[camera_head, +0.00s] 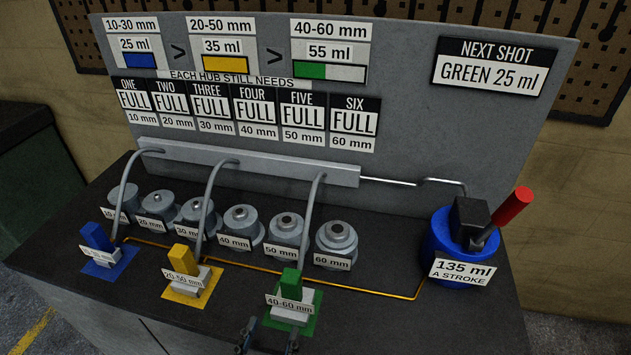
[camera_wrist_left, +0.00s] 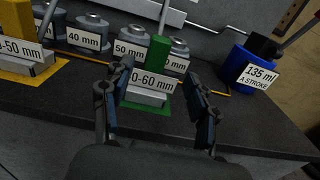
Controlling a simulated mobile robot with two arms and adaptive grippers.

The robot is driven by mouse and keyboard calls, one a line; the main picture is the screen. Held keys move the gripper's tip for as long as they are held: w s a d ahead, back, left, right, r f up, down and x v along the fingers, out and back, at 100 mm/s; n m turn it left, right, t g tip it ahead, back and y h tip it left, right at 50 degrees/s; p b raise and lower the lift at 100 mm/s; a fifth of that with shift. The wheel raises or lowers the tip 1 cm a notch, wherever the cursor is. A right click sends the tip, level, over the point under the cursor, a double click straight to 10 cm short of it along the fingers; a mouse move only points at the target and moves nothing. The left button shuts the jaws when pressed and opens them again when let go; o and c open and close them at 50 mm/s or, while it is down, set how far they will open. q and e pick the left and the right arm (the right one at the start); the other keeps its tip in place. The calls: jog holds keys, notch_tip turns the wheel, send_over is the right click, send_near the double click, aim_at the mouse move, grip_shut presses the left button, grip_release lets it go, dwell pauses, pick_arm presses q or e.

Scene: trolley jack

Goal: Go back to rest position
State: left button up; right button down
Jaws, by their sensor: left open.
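My left gripper (camera_head: 268,341) shows at the bottom of the head view, in front of the green block marked 40-60 mm (camera_head: 291,287). In the left wrist view the gripper (camera_wrist_left: 158,105) is open, its fingers apart with the green block (camera_wrist_left: 158,60) seen between them. Nothing is held. Whether a finger touches the block I cannot tell. The blue block (camera_head: 97,237) and yellow block (camera_head: 184,259) stand on coloured pads to its left. My right gripper is not in view.
A blue pump (camera_head: 448,248) with a red-tipped handle (camera_head: 514,206) stands at the right. Several grey hubs (camera_head: 243,222) line the bench behind the blocks. An upright panel (camera_head: 400,120) carries signs, including NEXT SHOT GREEN 25 ml (camera_head: 489,67). Curved pipes (camera_head: 312,215) come down towards the blocks.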

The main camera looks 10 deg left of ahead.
pick_arm(q)
jog(key=a+f+n+g+y, duration=0.2)
jog(key=a+n+g+y, duration=0.15)
jog(key=a+n, duration=0.55)
jog(key=a+f+n+g+y, duration=0.3)
jog(key=a+n+y, duration=0.15)
jog(key=n, duration=0.75)
jog(key=s+d+f+n+g+h, duration=0.6)
jog(key=s+d+n+g+h, duration=0.15)
jog(key=n, duration=0.65)
notch_tip(320, 180, down, 26)
jog(key=s+g, duration=0.2)
jog(key=s+a+f, duration=0.2)
jog(key=s+f, duration=0.5)
jog(key=s, duration=0.1)
jog(key=s+a+f+m+g, duration=0.1)
jog(key=s+f, duration=0.7)
jog(key=shift+a+f, duration=0.25)
jog(key=shift+a, duration=0.15)
